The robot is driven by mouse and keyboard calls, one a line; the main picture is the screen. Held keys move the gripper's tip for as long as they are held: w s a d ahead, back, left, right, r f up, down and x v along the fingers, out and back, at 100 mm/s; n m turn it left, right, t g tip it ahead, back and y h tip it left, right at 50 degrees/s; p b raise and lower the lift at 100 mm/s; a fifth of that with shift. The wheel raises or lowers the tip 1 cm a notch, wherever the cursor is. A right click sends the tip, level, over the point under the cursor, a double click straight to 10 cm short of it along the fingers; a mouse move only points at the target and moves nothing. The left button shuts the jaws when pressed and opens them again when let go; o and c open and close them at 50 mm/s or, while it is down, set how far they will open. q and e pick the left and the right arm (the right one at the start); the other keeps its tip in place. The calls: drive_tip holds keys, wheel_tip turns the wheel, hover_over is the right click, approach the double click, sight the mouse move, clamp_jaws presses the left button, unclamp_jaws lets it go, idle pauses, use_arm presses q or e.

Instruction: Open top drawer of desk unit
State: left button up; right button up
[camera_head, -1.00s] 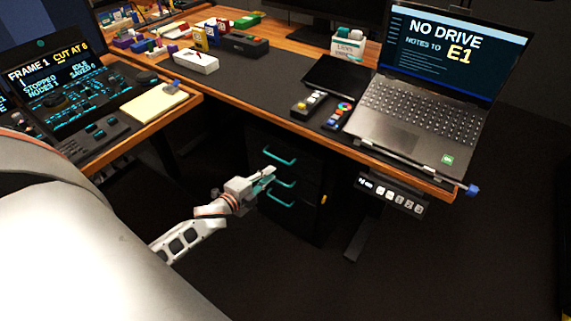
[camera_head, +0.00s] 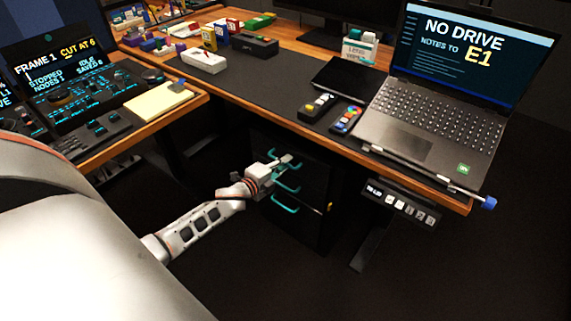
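The black desk unit (camera_head: 318,180) stands under the desk with its drawer fronts facing left. Its teal handles sit one above another: the top handle (camera_head: 298,166), the middle handle (camera_head: 287,188) and the lower handle (camera_head: 285,208). My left gripper (camera_head: 286,160) is at the top handle and hides part of it. I cannot tell whether the fingers touch or enclose it. The fingers are too small to tell open from shut. The top drawer looks flush with the unit. My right gripper is not in view.
The wooden desk (camera_head: 250,107) overhangs the unit. A laptop (camera_head: 430,125) stands on its right side, and a button panel (camera_head: 400,203) hangs below the edge. A side desk (camera_head: 190,105) with a console (camera_head: 80,100) is at left. The floor in front of the unit is clear.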

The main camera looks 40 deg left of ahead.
use_arm(q)
clamp_jaws()
drive_tip(key=shift+s, duration=0.15)
drive_tip(key=f+p+v, duration=0.2)
drive_tip(key=f+v, duration=0.1)
drive_tip(key=v, duration=1.1)
drive_tip(key=s+f+p+v, duration=0.1)
drive_tip(key=f+v, duration=0.2)
drive_tip(key=v, duration=1.2)
drive_tip(key=shift+s+p, duration=0.35)
drive_tip(key=shift+s, duration=0.1)
unclamp_jaws()
